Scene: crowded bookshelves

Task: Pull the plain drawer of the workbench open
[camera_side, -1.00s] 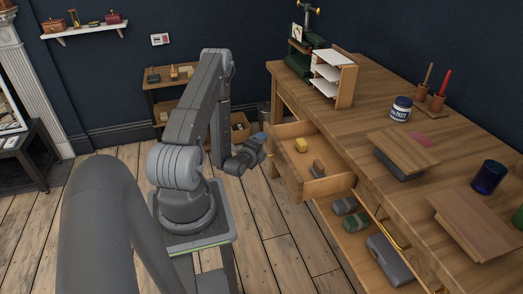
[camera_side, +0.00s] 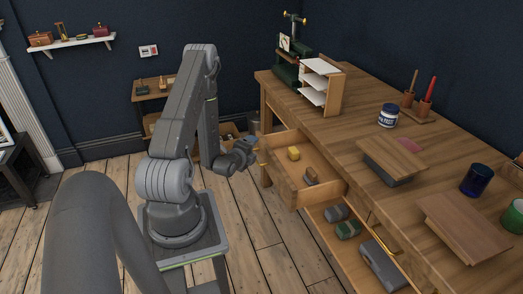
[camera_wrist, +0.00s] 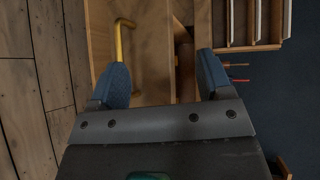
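The wooden workbench (camera_side: 345,125) stands on the right in the side view. Its upper drawer (camera_side: 322,194) is pulled out, with a yellow block and a brown object inside. A lower drawer (camera_side: 345,256) is also out and holds several grey and green objects. I cannot tell which drawer is the plain one. My gripper (camera_side: 251,146) is beside the upper drawer's far end. In the wrist view my gripper (camera_wrist: 164,82) is open, its blue fingertips wide apart over wood. A brass handle (camera_wrist: 119,45) shows beyond the left finger; I cannot tell any contact.
A letter rack (camera_side: 322,85), a blue-white jar (camera_side: 388,115), a dark blue cup (camera_side: 476,180) and wooden boards (camera_side: 465,225) stand on the bench top. A small shelf unit (camera_side: 150,98) is behind my arm. The floor (camera_side: 265,245) before the bench is clear.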

